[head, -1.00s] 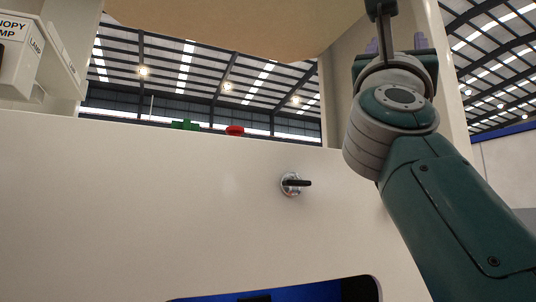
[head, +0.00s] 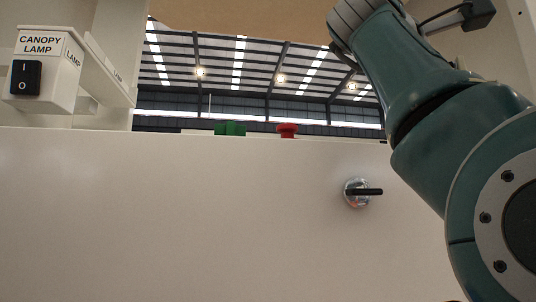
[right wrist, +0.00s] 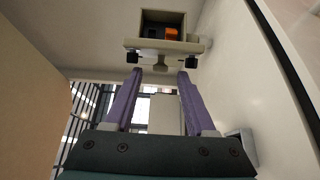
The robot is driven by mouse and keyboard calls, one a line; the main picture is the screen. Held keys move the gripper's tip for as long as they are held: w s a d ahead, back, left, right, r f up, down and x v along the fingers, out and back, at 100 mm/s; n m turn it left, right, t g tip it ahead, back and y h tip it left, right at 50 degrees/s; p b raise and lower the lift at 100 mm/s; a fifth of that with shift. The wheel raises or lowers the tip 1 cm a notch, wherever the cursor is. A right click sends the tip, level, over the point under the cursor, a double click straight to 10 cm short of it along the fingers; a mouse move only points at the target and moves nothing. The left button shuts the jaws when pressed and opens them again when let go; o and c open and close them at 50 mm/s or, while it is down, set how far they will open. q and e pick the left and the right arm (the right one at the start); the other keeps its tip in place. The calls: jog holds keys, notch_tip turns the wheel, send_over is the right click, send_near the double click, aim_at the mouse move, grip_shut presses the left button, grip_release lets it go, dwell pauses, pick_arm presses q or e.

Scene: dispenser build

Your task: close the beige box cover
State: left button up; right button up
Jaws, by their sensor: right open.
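In the right wrist view a small beige box (right wrist: 147,17) is at the top centre, its front open onto a dark inside with an orange part (right wrist: 174,34). A beige flap, which looks like its cover (right wrist: 150,46), sticks out along the lower edge of the opening, with a small tab below and dark pieces near both ends. My right gripper (right wrist: 159,75) is open, its two purple fingers apart and empty, pointing at the flap with a gap between. In the head view my right arm rises out of the top, its gripper out of frame. My left gripper is not in view.
In the head view a canopy lamp switch box (head: 47,72) is at the upper left. A pale panel (head: 180,210) fills the lower part, with a black-handled latch (head: 358,192). Green (head: 230,129) and red (head: 287,130) parts show above its edge. A tan panel (right wrist: 30,110) is left in the wrist view.

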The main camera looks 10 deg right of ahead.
jog(key=shift+p+x, duration=0.45)
jog(key=shift+x, duration=0.65)
grip_shut()
dwell(0.7)
